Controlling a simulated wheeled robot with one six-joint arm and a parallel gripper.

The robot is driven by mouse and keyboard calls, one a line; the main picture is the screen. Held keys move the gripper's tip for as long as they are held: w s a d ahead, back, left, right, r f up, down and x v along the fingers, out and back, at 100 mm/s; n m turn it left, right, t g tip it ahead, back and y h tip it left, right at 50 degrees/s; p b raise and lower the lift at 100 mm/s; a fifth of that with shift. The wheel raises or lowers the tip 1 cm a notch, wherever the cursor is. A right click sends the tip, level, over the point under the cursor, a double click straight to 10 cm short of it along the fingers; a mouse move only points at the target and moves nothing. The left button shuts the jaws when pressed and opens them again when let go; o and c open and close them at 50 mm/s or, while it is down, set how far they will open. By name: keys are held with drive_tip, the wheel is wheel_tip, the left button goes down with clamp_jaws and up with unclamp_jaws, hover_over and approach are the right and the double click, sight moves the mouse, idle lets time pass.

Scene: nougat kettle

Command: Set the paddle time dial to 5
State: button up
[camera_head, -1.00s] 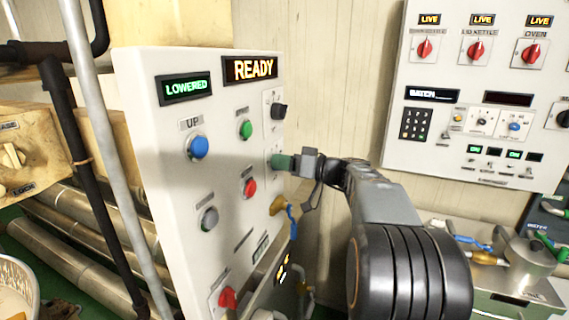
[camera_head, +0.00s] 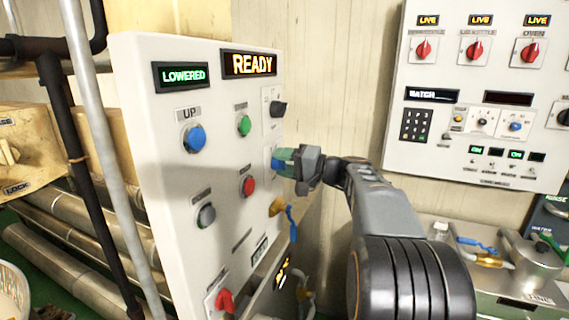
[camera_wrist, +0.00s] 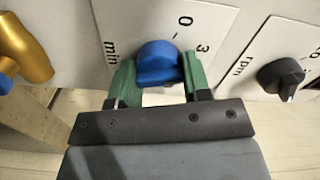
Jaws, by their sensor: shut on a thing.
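The paddle time dial is a blue knob (camera_wrist: 157,64) on a white plate marked "min", with 0 and 3 readable in the wrist view. My gripper (camera_wrist: 160,78) has its green fingers on both sides of the knob and is shut on it. The other scale numbers and the knob's pointer are hidden or not clear. In the head view my gripper (camera_head: 283,161) is at the right edge of the white control panel (camera_head: 160,120), and the blue dial (camera_head: 274,162) shows only as a sliver behind the fingers.
A black rpm knob (camera_wrist: 281,75) sits beside the dial; it also shows above it in the head view (camera_head: 278,108). A brass valve with a blue handle (camera_head: 291,222) is just below my gripper. Red button (camera_head: 247,187) and green button (camera_head: 244,126) are to the left.

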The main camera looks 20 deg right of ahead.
drive_tip(key=m+p, duration=0.1)
drive_tip(key=m, duration=0.3)
drive_tip(key=shift+m+p, duration=0.75)
drive_tip(key=shift+m, duration=1.05)
drive_tip(key=shift+f, duration=0.15)
drive_tip(key=o, duration=0.9)
drive_tip(key=b+v, duration=0.1)
drive_tip(key=v, duration=1.2)
drive_tip(key=shift+s+d, duration=0.25)
drive_tip(key=shift+s, duration=0.1)
